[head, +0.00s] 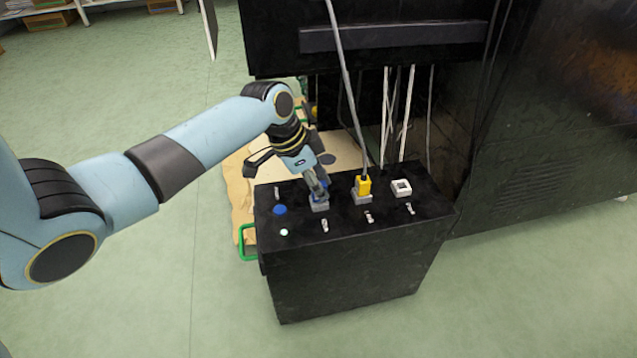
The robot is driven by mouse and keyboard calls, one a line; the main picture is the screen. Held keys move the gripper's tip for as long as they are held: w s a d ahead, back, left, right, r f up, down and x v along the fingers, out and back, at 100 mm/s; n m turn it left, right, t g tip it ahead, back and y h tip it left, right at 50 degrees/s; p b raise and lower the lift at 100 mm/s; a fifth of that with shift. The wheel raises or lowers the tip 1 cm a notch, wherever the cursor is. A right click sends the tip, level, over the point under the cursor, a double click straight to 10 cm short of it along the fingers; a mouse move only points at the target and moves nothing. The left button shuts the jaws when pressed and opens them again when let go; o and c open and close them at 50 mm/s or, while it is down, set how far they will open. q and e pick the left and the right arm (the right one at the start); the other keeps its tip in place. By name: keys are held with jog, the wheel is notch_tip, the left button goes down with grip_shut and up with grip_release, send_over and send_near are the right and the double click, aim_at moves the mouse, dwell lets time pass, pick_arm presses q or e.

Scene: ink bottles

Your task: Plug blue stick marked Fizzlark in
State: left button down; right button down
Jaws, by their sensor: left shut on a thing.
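My left gripper (319,193) points down over the black box and is shut on a small blue stick (316,186), mostly hidden by the fingers. The stick is right at a grey socket (320,207) on the box top. I cannot tell whether it is inside the socket or just above it. Any marking on it is too small to read. My right gripper is not in view.
The black box (345,265) also carries a yellow plug (363,185) with a cable in another socket, a white socket (401,187), a blue round button (279,210) and several small switches. A dark cabinet (560,120) stands behind. Pale cables hang at the back.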

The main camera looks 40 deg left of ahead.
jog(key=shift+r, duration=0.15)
pick_arm(q)
jog(key=shift+f, duration=0.1)
jog(key=c, duration=1.1)
grip_release()
jog(key=shift+o, duration=0.2)
jog(key=o, duration=0.4)
jog(key=shift+o, duration=0.2)
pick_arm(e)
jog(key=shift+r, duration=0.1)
pick_arm(q)
jog(key=shift+r+p, duration=3.95)
jog(key=shift+r, duration=0.15)
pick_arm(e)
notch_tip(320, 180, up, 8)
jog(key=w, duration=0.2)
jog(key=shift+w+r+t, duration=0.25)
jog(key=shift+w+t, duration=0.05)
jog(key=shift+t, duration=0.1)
